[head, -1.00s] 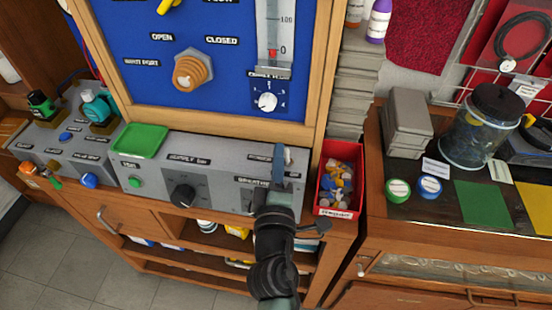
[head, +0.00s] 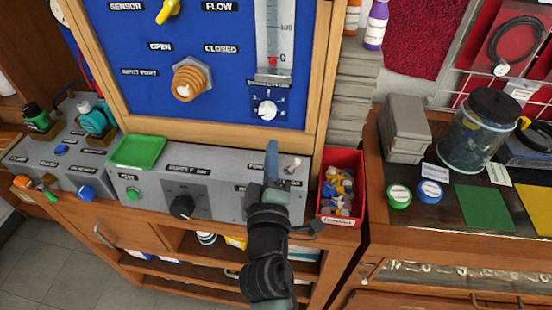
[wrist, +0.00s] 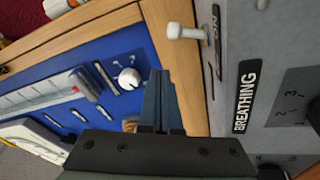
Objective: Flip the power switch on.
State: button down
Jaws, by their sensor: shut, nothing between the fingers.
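The power switch (head: 291,164) is a small pale toggle lever at the right end of the grey control panel (head: 225,203). In the wrist view its lever (wrist: 186,32) sticks out from the panel beside a dark, partly visible label. My gripper (head: 271,150) is shut and empty, with its blue fingers just left of the switch in the head view. In the wrist view the fingers (wrist: 160,85) point up the picture, with a gap between them and the lever. My fingers and wrist hide part of the panel and its labels.
A red bin of caps (head: 341,165) stands just right of the panel. The wood-framed blue board (head: 130,65) rises behind. A tiled floor (head: 50,262) shows at lower left.

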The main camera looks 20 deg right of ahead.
jog(key=a, duration=0.1)
jog(key=s+b, duration=0.1)
jog(key=s+a, duration=0.1)
jog(key=shift+a+f+b, duration=0.25)
jog(key=shift+a+b, duration=0.1)
jog(key=shift+b, duration=0.05)
jog(key=b+v, duration=0.2)
jog(key=v, duration=0.5)
jog(key=shift+d+r, duration=0.25)
jog(key=shift+d, duration=0.1)
jog(key=shift+s, duration=0.1)
